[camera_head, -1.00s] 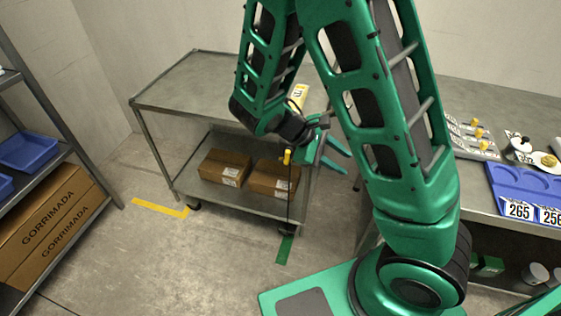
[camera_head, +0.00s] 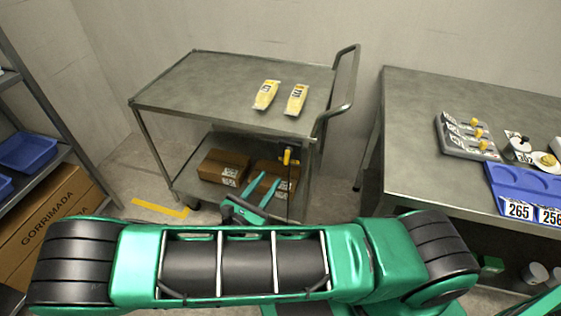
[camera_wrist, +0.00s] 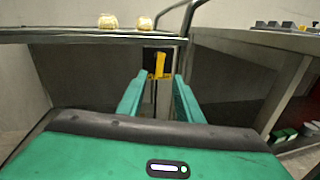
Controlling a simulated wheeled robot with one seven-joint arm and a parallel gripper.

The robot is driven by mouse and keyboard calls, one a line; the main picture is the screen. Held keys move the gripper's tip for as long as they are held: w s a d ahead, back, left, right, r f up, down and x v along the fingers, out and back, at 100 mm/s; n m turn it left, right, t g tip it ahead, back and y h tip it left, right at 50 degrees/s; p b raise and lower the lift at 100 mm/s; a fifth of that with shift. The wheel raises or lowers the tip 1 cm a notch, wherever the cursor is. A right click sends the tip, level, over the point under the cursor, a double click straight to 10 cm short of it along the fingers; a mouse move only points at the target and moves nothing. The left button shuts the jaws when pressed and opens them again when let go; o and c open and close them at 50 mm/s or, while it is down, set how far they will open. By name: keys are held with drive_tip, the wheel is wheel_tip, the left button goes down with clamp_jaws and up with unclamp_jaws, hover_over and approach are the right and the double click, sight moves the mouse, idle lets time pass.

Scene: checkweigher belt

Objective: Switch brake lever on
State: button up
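The brake lever (camera_head: 287,156) is a small yellow handle on a dark mount below the cart's top shelf, near its right front corner. In the wrist view the yellow lever (camera_wrist: 158,67) stands ahead, between the lines of my two fingers, and apart from them. My gripper (camera_head: 266,188) is open and empty, a little below and to the left of the lever in the head view. Its two green fingers also show in the wrist view (camera_wrist: 157,98), spread apart. The cart (camera_head: 180,92) is grey metal with two shelves and a handle.
Two yellow packs (camera_head: 266,95) lie on the cart's top, and cardboard boxes (camera_head: 222,168) sit on its lower shelf. A metal table (camera_head: 415,110) with a blue tray (camera_head: 520,190) stands right. A shelf rack (camera_head: 50,110) stands left.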

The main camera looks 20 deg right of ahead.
sight(287, 155)
drive_tip(key=x, duration=1)
drive_tip(key=shift+w+d, duration=0.25)
drive_tip(key=shift+c, duration=0.6)
